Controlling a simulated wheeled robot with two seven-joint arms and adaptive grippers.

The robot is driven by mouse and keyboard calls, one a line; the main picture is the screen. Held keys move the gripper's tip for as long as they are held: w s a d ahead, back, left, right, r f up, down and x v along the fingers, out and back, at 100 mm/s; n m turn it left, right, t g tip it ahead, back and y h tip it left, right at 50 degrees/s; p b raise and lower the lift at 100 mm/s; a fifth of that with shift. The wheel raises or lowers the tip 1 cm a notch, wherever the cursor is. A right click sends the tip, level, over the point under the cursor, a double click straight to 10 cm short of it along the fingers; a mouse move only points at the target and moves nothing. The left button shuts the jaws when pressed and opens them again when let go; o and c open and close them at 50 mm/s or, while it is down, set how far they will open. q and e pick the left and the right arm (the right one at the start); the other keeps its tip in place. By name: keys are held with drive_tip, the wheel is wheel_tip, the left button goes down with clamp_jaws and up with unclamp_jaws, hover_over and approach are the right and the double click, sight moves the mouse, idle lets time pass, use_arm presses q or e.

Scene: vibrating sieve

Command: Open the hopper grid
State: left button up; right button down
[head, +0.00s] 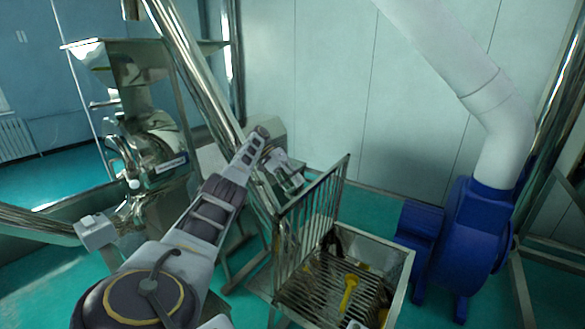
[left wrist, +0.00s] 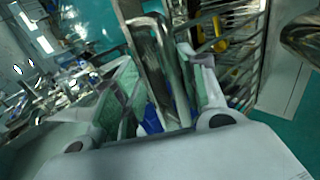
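The hopper grid (head: 318,212) is a barred metal frame standing raised and steeply tilted along the left side of the hopper (head: 402,284). The hopper is an open metal box with more bars inside. My left gripper (head: 290,174) is at the upper left of the raised grid in the head view. In the left wrist view its two fingers (left wrist: 164,92) are spread, with a shiny metal bar between them. I cannot tell whether they touch the bar. Grid bars (left wrist: 236,58) show at the upper right there. My right gripper is not in view.
Yellow and dark items (head: 349,288) lie in the hopper. A blue blower (head: 462,240) with a white pipe (head: 465,75) stands to the right. A steel machine (head: 145,140) stands at left, and a thick metal tube (head: 195,75) slants down behind my left arm.

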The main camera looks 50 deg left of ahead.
use_arm(q)
drive_tip(key=shift+r, duration=0.95)
drive_tip(key=shift+s+d+r, duration=0.1)
drive_tip(key=shift+s+r, duration=0.05)
drive_tip(key=shift+r, duration=2.35)
drive_tip(key=shift+r, duration=0.1)
